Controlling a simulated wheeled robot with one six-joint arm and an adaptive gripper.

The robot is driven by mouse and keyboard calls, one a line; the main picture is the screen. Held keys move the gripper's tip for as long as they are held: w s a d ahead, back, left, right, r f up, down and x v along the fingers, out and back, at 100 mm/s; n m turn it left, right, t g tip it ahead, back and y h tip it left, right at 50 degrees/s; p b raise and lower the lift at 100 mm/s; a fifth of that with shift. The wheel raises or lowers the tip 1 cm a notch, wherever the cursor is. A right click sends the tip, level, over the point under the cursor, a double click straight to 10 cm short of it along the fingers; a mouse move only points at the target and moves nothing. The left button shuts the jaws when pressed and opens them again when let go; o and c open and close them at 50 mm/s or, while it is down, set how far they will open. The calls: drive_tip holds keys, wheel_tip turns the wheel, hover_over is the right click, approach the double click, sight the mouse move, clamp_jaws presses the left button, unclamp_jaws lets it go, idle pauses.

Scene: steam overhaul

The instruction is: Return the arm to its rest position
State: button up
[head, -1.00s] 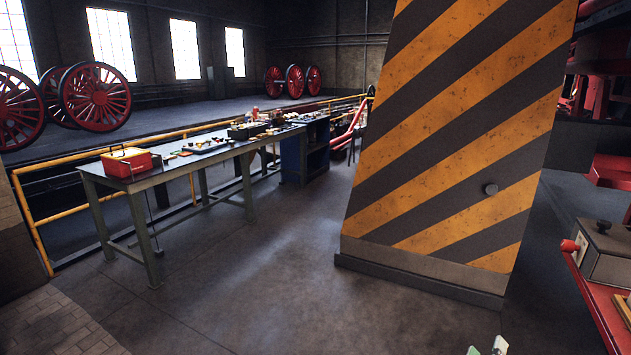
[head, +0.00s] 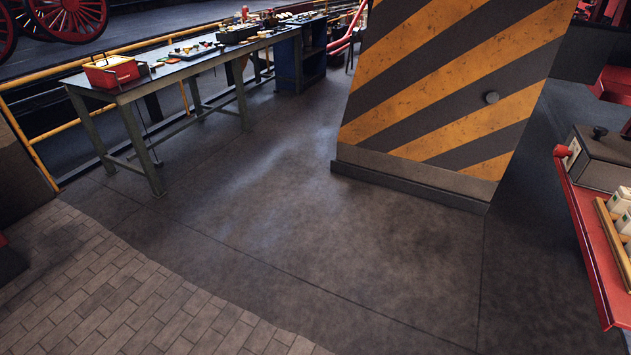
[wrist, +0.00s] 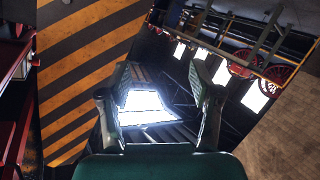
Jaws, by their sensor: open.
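My gripper (wrist: 167,88) shows in the wrist view, with its two fingers apart and nothing between them. A bright window lies behind the gap, far off. The green body of the gripper (wrist: 160,166) fills the bottom of that view. The head view does not show the arm or the gripper. The wrist picture looks tilted, with a striped pillar (wrist: 85,70) on its left and windows and red wheels on its right.
The striped pillar (head: 440,90) stands at right centre in the head view. A red bench (head: 590,245) with a grey box (head: 600,160) is at the right edge. A long workbench (head: 150,88) with a red toolbox (head: 112,71) stands at left. The floor (head: 270,210) between is clear.

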drive_tip(key=s+a+r+m, duration=0.1)
drive_tip(key=s+r, duration=0.2)
drive_tip(key=s, duration=0.4)
drive_tip(key=s+a+r+m+y, duration=0.1)
drive_tip(key=s+r+m, duration=0.1)
drive_tip(key=s, duration=0.5)
drive_tip(key=shift+s+a+r+m+y, duration=0.25)
drive_tip(key=shift+s+r+m+y, duration=0.05)
drive_tip(key=shift+r, duration=0.4)
